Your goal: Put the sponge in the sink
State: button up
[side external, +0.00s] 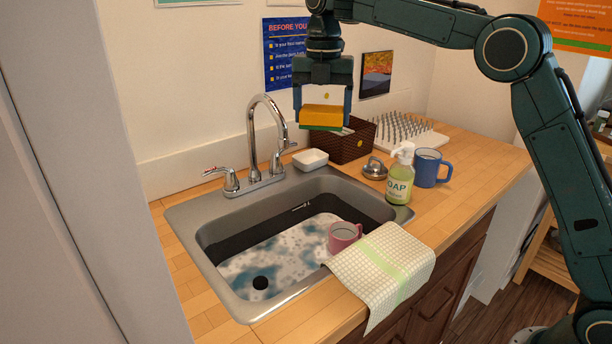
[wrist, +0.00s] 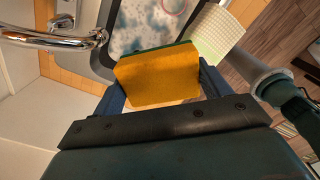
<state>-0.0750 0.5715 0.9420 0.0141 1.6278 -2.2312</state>
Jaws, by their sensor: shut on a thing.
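The sponge (side external: 324,115) is yellow-orange with a green layer underneath. My gripper (side external: 322,106) is shut on it and holds it in the air above the back of the counter, over the brown basket. In the wrist view the sponge (wrist: 158,76) sits between my two fingers and its green edge shows at the top. The sink (side external: 196,234) is a grey metal basin in the counter, lower left of the sponge. Soapy water with foam covers its floor. In the wrist view part of the sink (wrist: 104,62) shows beyond the sponge.
A chrome faucet (side external: 252,140) stands behind the sink, near the sponge's left. A pink mug (side external: 343,237) is in the sink. A checked towel (side external: 385,268) drapes over the front right rim. The soap bottle (side external: 399,180), blue mug (side external: 430,168) and brown basket (side external: 352,148) stand right of the sink.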

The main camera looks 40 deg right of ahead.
aim_at(310, 119)
jog(key=shift+n, duration=0.4)
jog(key=a, duration=0.2)
jog(key=a+f, duration=0.1)
jog(key=a, duration=0.1)
jog(key=shift+s, duration=0.4)
notch_tip(310, 119, down, 35)
jog(key=shift+d, duration=0.1)
jog(key=shift+f, duration=0.1)
jog(key=shift+f, duration=2)
jog(key=shift+f, duration=0.1)
jog(key=o, duration=1.4)
